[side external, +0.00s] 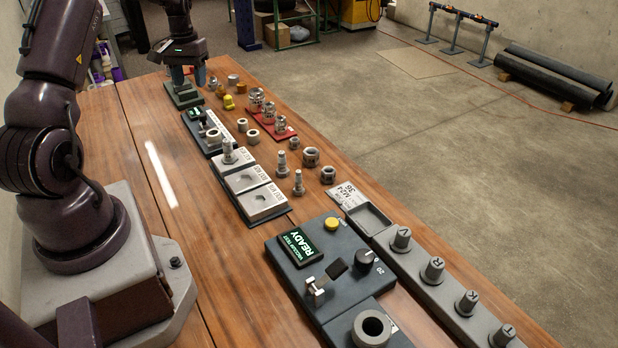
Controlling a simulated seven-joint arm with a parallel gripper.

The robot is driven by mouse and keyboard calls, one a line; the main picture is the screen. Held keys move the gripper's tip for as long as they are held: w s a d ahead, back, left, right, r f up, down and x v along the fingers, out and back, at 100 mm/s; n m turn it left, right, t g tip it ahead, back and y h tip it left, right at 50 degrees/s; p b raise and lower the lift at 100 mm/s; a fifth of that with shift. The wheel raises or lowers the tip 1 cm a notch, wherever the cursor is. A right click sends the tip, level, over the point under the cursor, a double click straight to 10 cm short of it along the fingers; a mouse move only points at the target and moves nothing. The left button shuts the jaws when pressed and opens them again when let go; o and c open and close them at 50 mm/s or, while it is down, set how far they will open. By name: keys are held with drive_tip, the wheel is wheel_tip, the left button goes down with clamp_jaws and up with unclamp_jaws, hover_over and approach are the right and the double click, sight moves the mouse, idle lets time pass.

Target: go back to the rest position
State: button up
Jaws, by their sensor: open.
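My gripper (188,77) is at the far end of the wooden table (150,185), pointing down with two blue fingertips spread apart. It is open, and I see nothing held between the fingers. The fingertips are just above or beside a green stepped block (184,98); I cannot tell whether they touch it. My arm reaches there from the base at the left.
Several metal fittings stand on a red tray (285,136). A grey bolt-size block (243,181) and a dark test panel (322,258) reading READY lie nearer. A grey strip with lettered pegs (433,268) lines the right edge. The table's left side is bare.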

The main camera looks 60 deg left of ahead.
drive_tip(key=w+d+r+m, duration=0.2)
drive_tip(key=d+r, duration=0.6)
drive_tip(key=d, duration=0.4)
drive_tip(key=s+d+r+m+t, duration=0.2)
drive_tip(key=s+d+r, duration=0.1)
drive_tip(key=d, duration=0.6)
drive_tip(key=s+d+r+m+t, duration=0.2)
drive_tip(key=s+d+r+m, duration=0.1)
drive_tip(key=d, duration=0.6)
drive_tip(key=s+d+r+m+t, duration=0.2)
drive_tip(key=s+d+r, duration=0.2)
drive_tip(key=d, duration=0.5)
drive_tip(key=shift+d+r+m, duration=0.35)
drive_tip(key=shift+d+m, duration=0.05)
